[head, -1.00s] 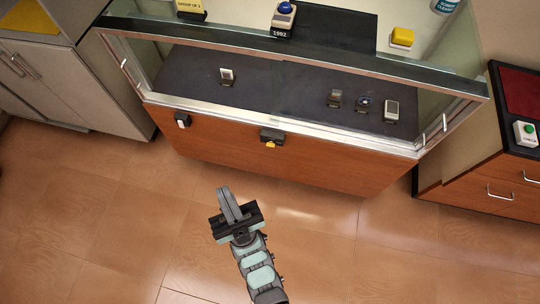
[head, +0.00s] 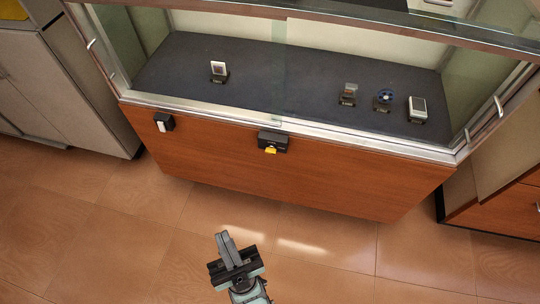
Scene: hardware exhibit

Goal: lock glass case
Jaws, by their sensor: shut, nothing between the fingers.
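The glass case (head: 300,126) stands ahead in the head view, with a metal frame, glass front and wooden lower panel. Its glass front looks closed, with a panel edge near the middle. A black lock box with a yellow key or tab (head: 270,150) is mounted at the top middle of the wooden panel. My gripper (head: 222,236) is shut and empty. It is low in the view, in front of the case, below and to the left of the lock, touching nothing.
A small black and white box (head: 164,122) is fixed on the wooden panel at the left. Several small exhibits, such as a white device (head: 417,108), stand inside the case. A grey cabinet (head: 60,90) is at the left, wooden drawers (head: 505,222) at the right. The floor in front is clear.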

